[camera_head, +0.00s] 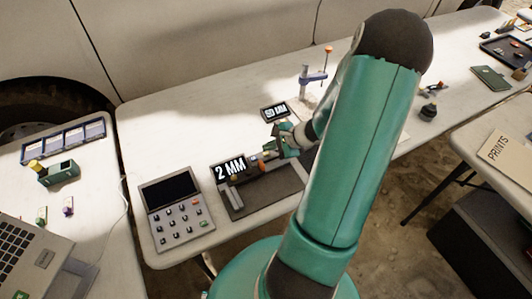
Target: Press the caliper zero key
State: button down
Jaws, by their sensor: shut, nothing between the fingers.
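The caliper (236,180) lies at the left part of a dark tray (236,206) on the white table, beside a display reading "2 MM" (230,169). Its zero key is too small to make out. My gripper (268,152) is shut and empty. Its tips are just right of the "2 MM" display, over the far part of the tray. I cannot tell whether the tips touch anything. My green arm reaches in from the lower right and covers part of the table.
A keypad unit with a dark screen (174,213) stands left of the tray. Behind are a small "50 MM" display (274,112) and a blue stand (312,78). A laptop (30,254) is at lower left. A "PRINTS" folder (505,150) lies on the right table.

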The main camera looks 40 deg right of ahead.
dwell(0.3)
jog(key=shift+f, duration=0.4)
jog(key=shift+f, duration=0.35)
dwell(0.5)
dwell(0.4)
jog(key=shift+r, duration=0.75)
jog(key=shift+r, duration=0.15)
notch_tip(320, 180, up, 5)
jog(key=shift+f, duration=0.15)
dwell(0.8)
